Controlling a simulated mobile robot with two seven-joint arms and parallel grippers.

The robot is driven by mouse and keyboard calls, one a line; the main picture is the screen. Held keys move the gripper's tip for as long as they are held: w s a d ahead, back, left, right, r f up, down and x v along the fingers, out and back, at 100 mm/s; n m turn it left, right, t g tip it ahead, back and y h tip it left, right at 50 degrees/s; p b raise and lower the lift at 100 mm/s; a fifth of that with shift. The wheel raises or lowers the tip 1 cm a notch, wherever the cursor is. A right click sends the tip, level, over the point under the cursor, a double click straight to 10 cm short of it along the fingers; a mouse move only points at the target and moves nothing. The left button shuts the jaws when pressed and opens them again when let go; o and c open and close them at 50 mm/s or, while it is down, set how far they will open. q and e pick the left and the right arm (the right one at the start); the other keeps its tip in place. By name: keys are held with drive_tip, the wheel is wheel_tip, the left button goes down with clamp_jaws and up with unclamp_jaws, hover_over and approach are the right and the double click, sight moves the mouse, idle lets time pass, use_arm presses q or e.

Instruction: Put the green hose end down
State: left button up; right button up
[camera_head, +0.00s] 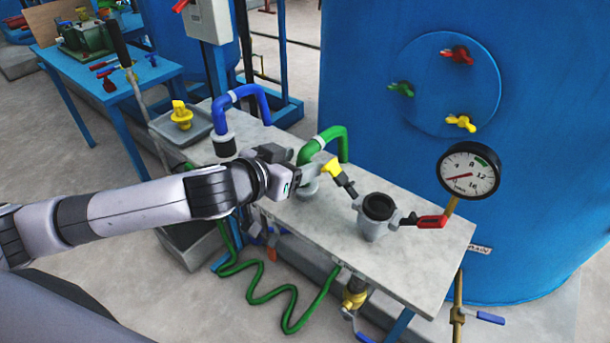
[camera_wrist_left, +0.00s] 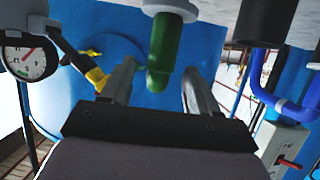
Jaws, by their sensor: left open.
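The green hose end (camera_head: 323,143) is a bent green tube with a pale grey collar (camera_head: 308,187) at its lower end. It stands upright at the bench; whether the collar rests on the top or in a fitting I cannot tell. My left gripper (camera_head: 298,178) is beside it, partly covering it. In the left wrist view the green tube (camera_wrist_left: 163,60) is in front of the gap between the two spread fingers (camera_wrist_left: 160,92), with no finger visibly closed on it. My right gripper is not in view.
The marble-topped bench (camera_head: 415,250) holds a grey fitting with a black mouth (camera_head: 378,208), a red-handled valve (camera_head: 432,220) and a pressure gauge (camera_head: 469,171). A blue hose (camera_head: 240,92) stands left. A tray (camera_head: 160,126) holds a yellow part. The blue vessel (camera_head: 360,90) is behind.

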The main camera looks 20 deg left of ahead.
use_arm(q)
drive_tip(key=shift+x, duration=1.45)
drive_tip(key=shift+s, duration=0.1)
drive_tip(key=shift+f, duration=0.1)
clamp_jaws()
